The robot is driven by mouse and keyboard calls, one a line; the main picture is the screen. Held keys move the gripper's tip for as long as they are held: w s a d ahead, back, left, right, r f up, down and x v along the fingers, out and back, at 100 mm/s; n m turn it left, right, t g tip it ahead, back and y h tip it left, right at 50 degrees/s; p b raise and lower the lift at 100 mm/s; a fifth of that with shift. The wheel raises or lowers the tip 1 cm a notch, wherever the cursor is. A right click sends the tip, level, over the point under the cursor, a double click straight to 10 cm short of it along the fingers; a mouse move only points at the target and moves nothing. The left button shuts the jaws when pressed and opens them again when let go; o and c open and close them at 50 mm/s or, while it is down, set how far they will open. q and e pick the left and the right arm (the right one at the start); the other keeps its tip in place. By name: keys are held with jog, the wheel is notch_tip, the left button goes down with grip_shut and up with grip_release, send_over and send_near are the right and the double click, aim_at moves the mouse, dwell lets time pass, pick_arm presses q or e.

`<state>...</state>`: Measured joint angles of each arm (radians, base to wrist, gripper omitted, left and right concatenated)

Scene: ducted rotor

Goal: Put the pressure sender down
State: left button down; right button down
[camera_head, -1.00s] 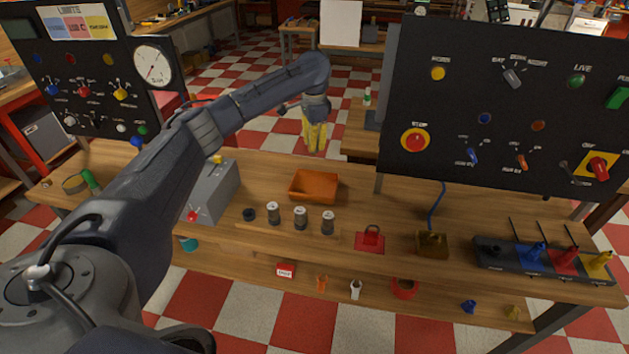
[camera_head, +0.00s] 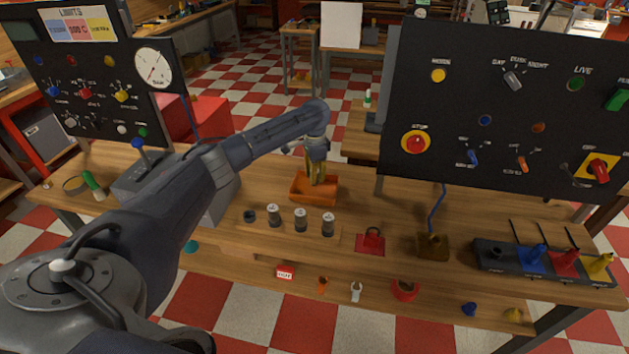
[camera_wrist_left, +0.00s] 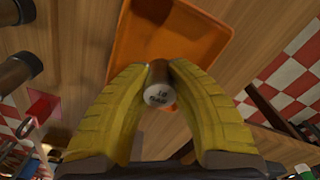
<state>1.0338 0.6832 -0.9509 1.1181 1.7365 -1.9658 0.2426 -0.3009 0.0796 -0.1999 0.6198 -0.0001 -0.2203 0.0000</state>
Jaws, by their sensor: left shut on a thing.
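The pressure sender (camera_wrist_left: 161,84) is a small dark cylinder with a pale, marked end face, seen end-on in the left wrist view. My left gripper (camera_head: 318,183) has its yellow fingers shut on it, one on each side. The gripper points down over the orange tray (camera_head: 313,199), which also shows behind the sender in the left wrist view (camera_wrist_left: 205,55). In the head view the fingers hide the sender. I cannot tell whether it touches the tray floor. My right gripper is in neither view.
Several similar cylinders stand in a row in front of the tray, including this one (camera_head: 300,219), with a dark round piece (camera_head: 248,216) at the left end. A red padlock-like piece (camera_head: 373,240) is to the right. A black control panel (camera_head: 470,110) rises behind right.

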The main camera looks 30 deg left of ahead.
pick_arm(q)
jog(key=shift+f, duration=1.1)
jog(key=shift+f, duration=0.15)
jog(key=c, duration=1.3)
grip_release()
notch_tip(320, 180, up, 12)
jog(key=shift+r, duration=0.15)
